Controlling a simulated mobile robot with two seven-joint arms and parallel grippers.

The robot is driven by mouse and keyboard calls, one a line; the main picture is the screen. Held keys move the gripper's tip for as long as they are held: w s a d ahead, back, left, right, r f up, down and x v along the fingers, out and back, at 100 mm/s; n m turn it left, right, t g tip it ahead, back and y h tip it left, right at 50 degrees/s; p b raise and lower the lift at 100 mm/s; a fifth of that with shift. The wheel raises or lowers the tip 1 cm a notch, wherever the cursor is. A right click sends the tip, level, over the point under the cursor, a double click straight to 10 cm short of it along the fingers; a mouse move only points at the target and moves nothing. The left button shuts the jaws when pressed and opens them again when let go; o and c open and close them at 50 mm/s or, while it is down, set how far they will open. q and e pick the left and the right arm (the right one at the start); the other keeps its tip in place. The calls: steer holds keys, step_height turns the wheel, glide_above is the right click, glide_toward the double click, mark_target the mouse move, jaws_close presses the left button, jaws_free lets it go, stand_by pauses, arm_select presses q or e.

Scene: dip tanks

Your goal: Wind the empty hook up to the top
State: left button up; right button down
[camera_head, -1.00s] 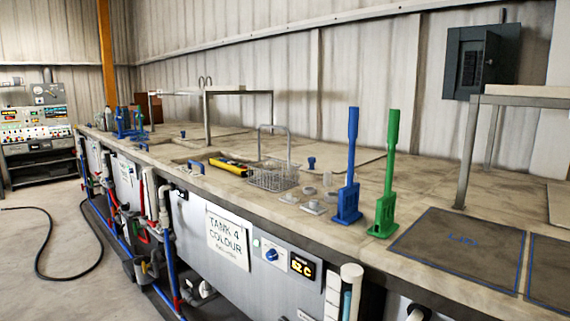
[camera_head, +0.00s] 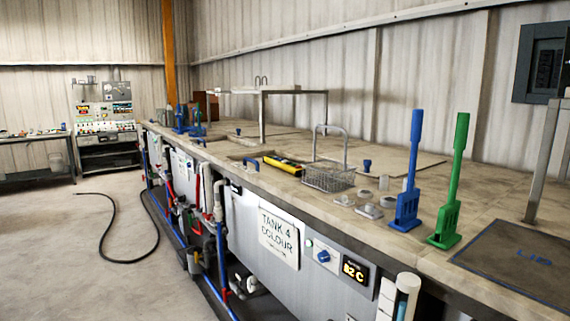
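No hoist hook, chain or winding control can be made out in the head view. Neither of my grippers nor my arms shows in it. The long dip tank bench (camera_head: 365,228) runs from the right foreground to the far left. A sign reading "TANK 4 COLOUR" (camera_head: 278,238) is on its front, beside a display (camera_head: 355,271) and a blue knob (camera_head: 323,256). A wire basket with a tall handle (camera_head: 328,178) stands on the bench top. A yellow and black device (camera_head: 283,164) lies left of it.
A blue upright tool (camera_head: 408,195) and a green one (camera_head: 454,205) stand on the bench's right part. A dark lid (camera_head: 515,258) lies at the right. A black hose (camera_head: 104,240) lies on the otherwise clear floor at left. Pipes (camera_head: 206,225) run along the bench front.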

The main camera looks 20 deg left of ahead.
arm_select(q)
jaws_close()
steer(key=shift+s+f, duration=0.1)
steer(key=shift+s, duration=0.1)
stand_by(0.5)
steer(key=shift+w, duration=0.25)
stand_by(0.6)
